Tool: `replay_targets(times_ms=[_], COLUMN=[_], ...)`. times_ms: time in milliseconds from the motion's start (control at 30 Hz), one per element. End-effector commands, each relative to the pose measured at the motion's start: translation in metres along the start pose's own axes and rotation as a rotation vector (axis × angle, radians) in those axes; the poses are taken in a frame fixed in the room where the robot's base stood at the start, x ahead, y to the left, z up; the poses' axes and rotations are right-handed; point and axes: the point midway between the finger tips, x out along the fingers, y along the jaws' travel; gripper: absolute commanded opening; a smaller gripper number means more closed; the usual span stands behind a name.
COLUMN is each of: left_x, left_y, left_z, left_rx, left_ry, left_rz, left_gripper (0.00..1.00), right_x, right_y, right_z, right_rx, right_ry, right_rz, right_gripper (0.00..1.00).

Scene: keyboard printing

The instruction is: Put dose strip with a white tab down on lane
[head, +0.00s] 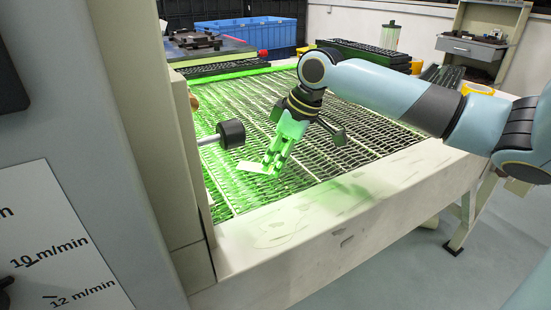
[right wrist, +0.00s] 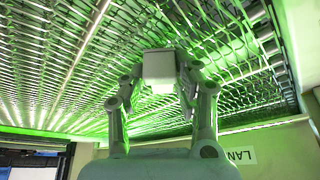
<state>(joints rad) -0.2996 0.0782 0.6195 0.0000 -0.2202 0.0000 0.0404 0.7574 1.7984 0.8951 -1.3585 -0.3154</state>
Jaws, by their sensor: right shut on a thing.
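My right gripper (head: 273,164) is low over the green-lit wire mesh lane (head: 345,165), shut on a small white strip (head: 252,167). The strip sticks out to the left of the fingertips, roughly flat; I cannot tell whether it touches the mesh. In the right wrist view the strip's white tab (right wrist: 159,66) shows between the two fingertips, with the mesh (right wrist: 60,70) behind it. The rest of the strip is hidden by the fingers. My left gripper is out of view.
A machine housing (head: 140,110) closes off the left side. A pale frame rail (head: 330,215) borders the mesh in front. A blue crate (head: 250,36) and black keyboards (head: 365,52) lie behind.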

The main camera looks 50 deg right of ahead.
Motion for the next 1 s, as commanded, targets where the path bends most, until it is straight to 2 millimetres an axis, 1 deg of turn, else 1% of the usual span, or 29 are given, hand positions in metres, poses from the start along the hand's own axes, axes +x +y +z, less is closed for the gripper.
replay_targets(times_ms=[67, 100, 233, 267, 533, 633, 767, 900, 1000], left_x=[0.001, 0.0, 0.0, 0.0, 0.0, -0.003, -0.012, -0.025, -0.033], left_y=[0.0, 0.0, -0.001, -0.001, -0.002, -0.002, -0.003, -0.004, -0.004], left_z=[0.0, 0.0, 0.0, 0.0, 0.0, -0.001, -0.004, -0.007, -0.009], left_rx=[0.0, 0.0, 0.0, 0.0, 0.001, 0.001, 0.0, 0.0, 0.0], left_ry=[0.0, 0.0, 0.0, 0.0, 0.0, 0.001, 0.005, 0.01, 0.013], left_rz=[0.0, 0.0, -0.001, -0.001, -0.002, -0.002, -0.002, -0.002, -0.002], left_gripper=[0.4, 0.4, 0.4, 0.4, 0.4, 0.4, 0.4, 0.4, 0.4], right_x=[0.003, 0.002, 0.002, 0.002, 0.001, -0.009, -0.035, -0.07, -0.091], right_y=[0.0, 0.0, 0.0, 0.0, 0.0, 0.001, 0.001, 0.002, 0.001], right_z=[0.001, 0.001, 0.001, 0.001, 0.0, 0.0, -0.001, 0.0, 0.0], right_rx=[0.001, 0.0, 0.0, 0.0, 0.0, -0.001, -0.005, -0.006, -0.005], right_ry=[-0.001, -0.001, -0.001, -0.001, 0.0, -0.001, -0.002, -0.005, -0.005], right_rz=[-0.001, 0.0, 0.0, 0.0, 0.0, 0.003, 0.005, 0.007, 0.005], right_gripper=[0.0, 0.35, 0.52, 0.53, 0.53, 0.53, 0.53, 0.53, 0.53])
